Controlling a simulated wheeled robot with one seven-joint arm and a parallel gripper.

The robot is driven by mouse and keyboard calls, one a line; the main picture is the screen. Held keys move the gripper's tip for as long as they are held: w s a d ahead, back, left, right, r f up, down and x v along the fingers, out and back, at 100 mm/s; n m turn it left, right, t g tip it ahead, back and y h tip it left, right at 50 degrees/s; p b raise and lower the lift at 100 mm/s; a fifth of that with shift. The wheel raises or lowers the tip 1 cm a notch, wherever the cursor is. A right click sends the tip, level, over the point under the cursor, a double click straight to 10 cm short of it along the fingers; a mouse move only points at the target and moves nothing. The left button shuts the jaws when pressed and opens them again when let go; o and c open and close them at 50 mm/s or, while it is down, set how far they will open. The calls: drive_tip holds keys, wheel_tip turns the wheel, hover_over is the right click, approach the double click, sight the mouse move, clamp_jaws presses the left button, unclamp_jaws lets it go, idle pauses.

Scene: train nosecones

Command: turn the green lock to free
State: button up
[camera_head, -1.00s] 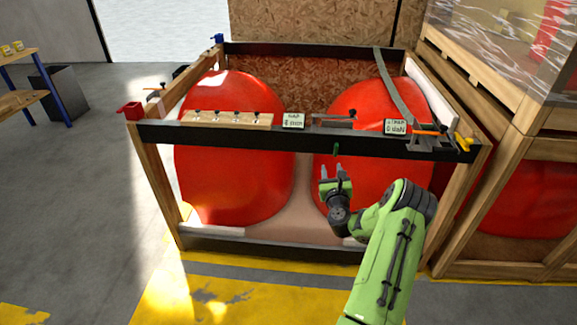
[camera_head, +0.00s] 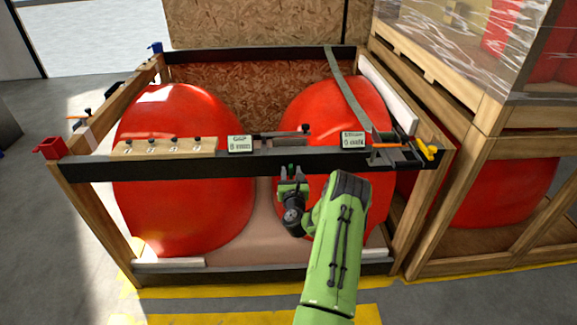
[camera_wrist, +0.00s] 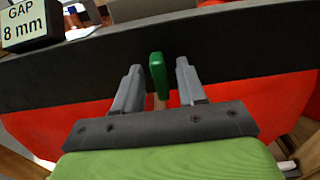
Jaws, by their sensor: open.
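The green lock (camera_wrist: 158,75) is a small upright green lever on the front face of the black front beam (camera_wrist: 230,52). In the wrist view it stands between the two grey fingers of my gripper (camera_wrist: 157,88), with a gap on each side. The fingers are open and do not visibly touch it. In the head view my gripper (camera_head: 291,178) is just below the beam, in front of the right red nosecone (camera_head: 335,115), and the lock (camera_head: 291,168) is small there.
A gap display (camera_head: 240,144) and a strap display (camera_head: 354,140) sit on the beam, with a wooden block of several black knobs (camera_head: 165,146) to the left. A strap (camera_head: 347,90) crosses the right nosecone. A red bracket (camera_head: 50,148) sticks out at the left corner.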

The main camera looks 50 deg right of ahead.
drive_tip(key=shift+a+r, duration=0.1)
drive_tip(key=shift+s, duration=0.1)
drive_tip(key=shift+c, duration=0.6)
clamp_jaws()
